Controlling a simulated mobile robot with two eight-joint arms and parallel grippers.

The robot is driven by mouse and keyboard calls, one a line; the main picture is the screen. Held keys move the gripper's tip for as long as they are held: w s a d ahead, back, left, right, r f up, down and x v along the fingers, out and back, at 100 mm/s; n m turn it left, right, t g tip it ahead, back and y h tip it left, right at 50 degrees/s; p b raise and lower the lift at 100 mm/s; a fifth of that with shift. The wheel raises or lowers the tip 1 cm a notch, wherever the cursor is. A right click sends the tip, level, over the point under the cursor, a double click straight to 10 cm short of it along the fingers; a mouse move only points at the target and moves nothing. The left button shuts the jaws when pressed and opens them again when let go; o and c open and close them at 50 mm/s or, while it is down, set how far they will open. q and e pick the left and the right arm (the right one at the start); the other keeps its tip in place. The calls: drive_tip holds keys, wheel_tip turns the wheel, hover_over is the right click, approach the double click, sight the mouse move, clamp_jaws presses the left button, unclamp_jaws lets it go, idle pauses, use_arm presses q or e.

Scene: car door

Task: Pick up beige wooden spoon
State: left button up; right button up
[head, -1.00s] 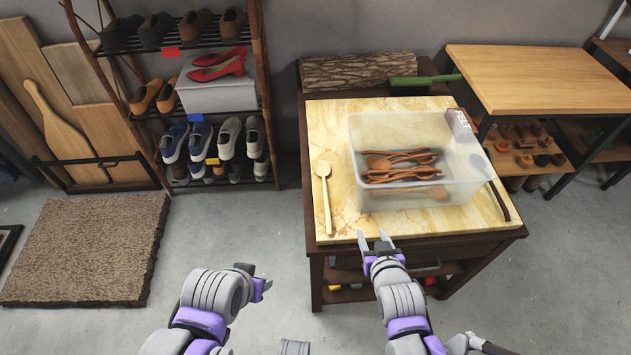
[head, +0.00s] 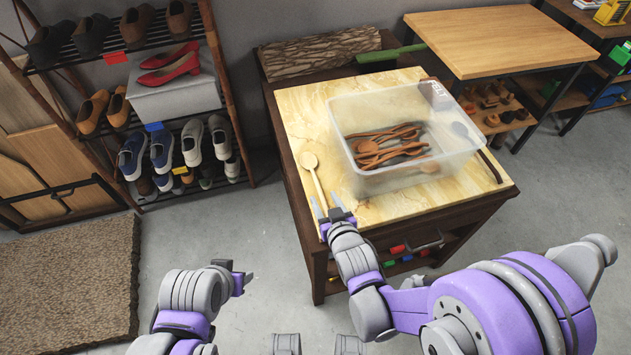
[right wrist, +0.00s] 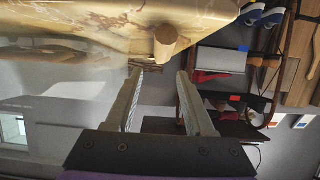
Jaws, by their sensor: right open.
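The beige wooden spoon (head: 316,180) lies on the marbled top of the cabinet, left of the clear bin. Its round bowl points to the back and its handle to the front edge. My right gripper (head: 328,209) is open and empty at the front left of the top, close to the handle end. In the right wrist view a beige rounded end, apparently the spoon's handle (right wrist: 167,42), shows just beyond the open fingers (right wrist: 158,75), apart from them. My left gripper (head: 244,280) is low over the floor at the left, its jaw opening unclear.
The clear bin (head: 375,183) holds several brown wooden spoons and stands right of the beige spoon. The marbled top (head: 300,112) has a log and a green-handled thing behind it. A shoe rack (head: 222,90) stands at the left, a wooden table (head: 490,38) at the right.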

sight(320, 189)
drive_tip(key=x, duration=0.6)
drive_tip(key=shift+w, duration=0.2)
clamp_jaws()
